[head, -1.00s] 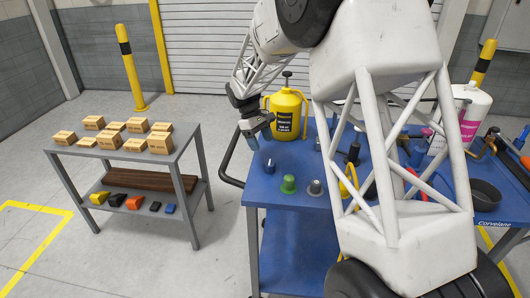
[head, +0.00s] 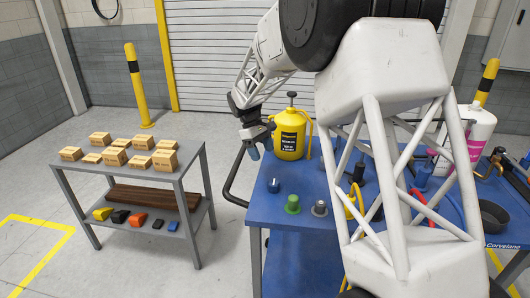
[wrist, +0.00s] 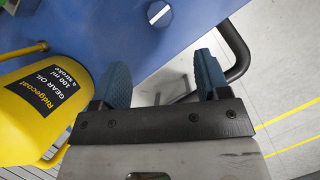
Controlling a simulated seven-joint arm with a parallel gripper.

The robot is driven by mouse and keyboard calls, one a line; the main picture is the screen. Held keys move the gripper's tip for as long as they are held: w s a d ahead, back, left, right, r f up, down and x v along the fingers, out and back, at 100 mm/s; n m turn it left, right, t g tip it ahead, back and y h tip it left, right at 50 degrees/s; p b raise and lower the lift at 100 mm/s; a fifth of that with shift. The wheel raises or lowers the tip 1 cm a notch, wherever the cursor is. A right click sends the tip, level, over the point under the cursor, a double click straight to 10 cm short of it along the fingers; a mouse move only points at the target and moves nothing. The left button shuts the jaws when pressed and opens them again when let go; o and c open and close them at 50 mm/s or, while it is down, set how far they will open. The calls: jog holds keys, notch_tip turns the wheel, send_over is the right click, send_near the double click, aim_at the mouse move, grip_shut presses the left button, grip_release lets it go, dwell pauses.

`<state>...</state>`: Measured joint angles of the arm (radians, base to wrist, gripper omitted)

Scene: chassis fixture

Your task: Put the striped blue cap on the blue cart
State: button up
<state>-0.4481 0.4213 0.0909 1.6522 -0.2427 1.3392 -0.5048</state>
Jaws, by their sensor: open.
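A small dark blue cap (head: 274,185) with a pale mark stands on the top of the blue cart (head: 262,214), near its left edge.
A yellow oil jug (head: 290,138) stands close beside my gripper. A green cap (head: 292,204) and a grey cap (head: 319,208) stand right of the blue cap. The cart's black handle (head: 233,180) is at left. A grey rack (head: 183,178) holds several boxes.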

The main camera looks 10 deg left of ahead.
jog(key=shift+d, duration=0.1)
jog(key=s+d+r+m+t+y, duration=0.1)
jog(key=s+d+r+m, duration=0.2)
jog(key=s+d+r, duration=0.6)
jog(key=s+d+r+m+t+y, duration=0.1)
jog(key=s+d+r+m+y, duration=0.3)
jog(key=s+d, duration=0.75)
jog(key=s+d+m+t, duration=0.1)
jog(key=s+d, duration=0.3)
jog(key=s, duration=0.5)
jog(key=s+d+f+m+t, duration=0.1)
jog(key=s+d, duration=0.3)
jog(key=s, duration=0.4)
jog(key=s+d+f+m+t, duration=0.1)
jog(key=s+d+m, duration=0.2)
jog(key=s, duration=0.6)
jog(key=shift+s+d+f+h, duration=0.2)
jog(key=shift+s+d+h, duration=0.2)
jog(key=shift+d, duration=0.1)
jog(key=shift+w, duration=0.1)
jog(key=shift+c, duration=0.2)
